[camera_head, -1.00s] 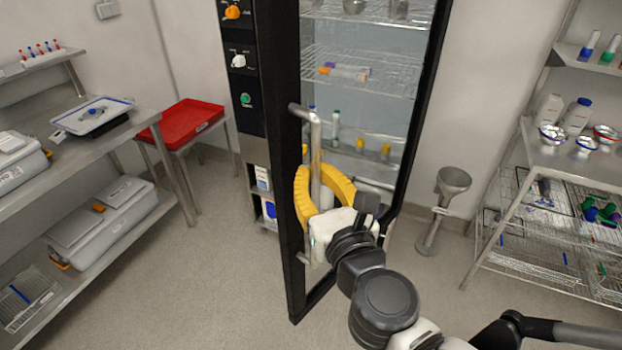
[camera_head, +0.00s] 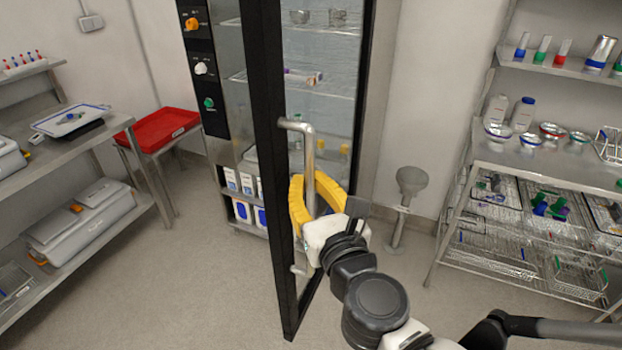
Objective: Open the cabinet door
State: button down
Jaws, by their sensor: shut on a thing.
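The cabinet door (camera_head: 265,110) is a tall glass panel in a black frame. It stands ajar, swung out toward me, with a gap at its left edge through which the cabinet's inside shows. Its metal bar handle (camera_head: 309,150) is upright on the door's front. My gripper (camera_head: 315,193) has yellow fingers on both sides of the handle's lower part and is shut on it. The fingers and white palm hide the bottom of the handle in part.
Wire shelves and bottles (camera_head: 245,212) show inside the cabinet. A red tray (camera_head: 160,130) on a small table and a steel bench (camera_head: 90,160) stand at left. A grey pedestal (camera_head: 408,190) and a loaded steel rack (camera_head: 520,160) stand at right. Floor in front is clear.

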jog(key=shift+s+a+f, duration=0.1)
jog(key=shift+s, duration=0.05)
jog(key=c, duration=1.8)
grip_release()
jog(key=o, duration=0.4)
jog(key=shift+s+a, duration=0.15)
jog(key=shift+s, duration=0.1)
jog(key=shift+w, duration=0.15)
jog(key=v, duration=0.7)
jog(key=shift+s+d, duration=0.2)
jog(key=shift+s, duration=0.05)
